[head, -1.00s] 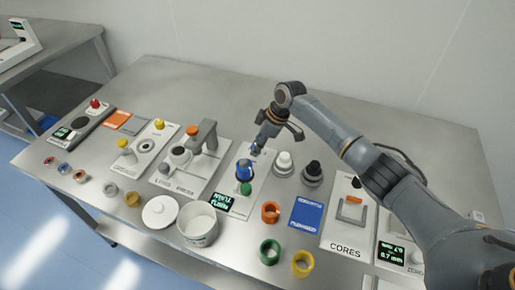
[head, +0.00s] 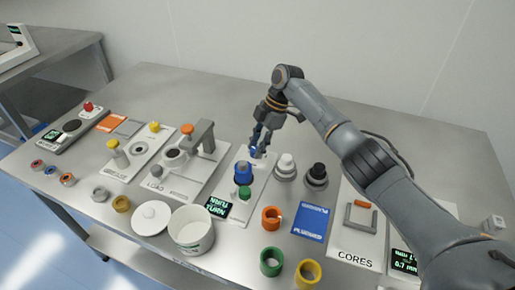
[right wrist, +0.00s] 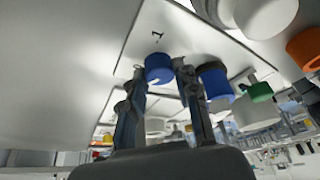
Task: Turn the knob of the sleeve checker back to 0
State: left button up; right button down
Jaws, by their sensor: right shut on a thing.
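The sleeve checker is a pale panel (head: 262,174) in the middle of the steel table. It carries a blue sleeve (head: 243,173), a green button (head: 245,193) and a dark display (head: 218,207) with green text too small to read surely. Its blue knob (right wrist: 158,68) stands at the panel's far end, behind the sleeve. My right gripper (head: 257,148) reaches down there and is shut on the knob, with one finger on each side in the right wrist view. The fingers partly hide the knob in the head view. My left gripper is not in view.
A white plug (head: 286,167) and a black plug (head: 316,177) stand close to the right of the panel. A grey press-like fixture (head: 202,138) stands to the left. Loose rings and a white pot (head: 191,232) are in front. The table behind is clear.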

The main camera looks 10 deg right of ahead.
dwell(0.4)
jog(key=c, duration=1)
grip_release()
jog(key=v, duration=1.2)
jog(key=shift+a, duration=0.1)
jog(key=shift+w+r, duration=0.1)
jog(key=shift+r, duration=0.05)
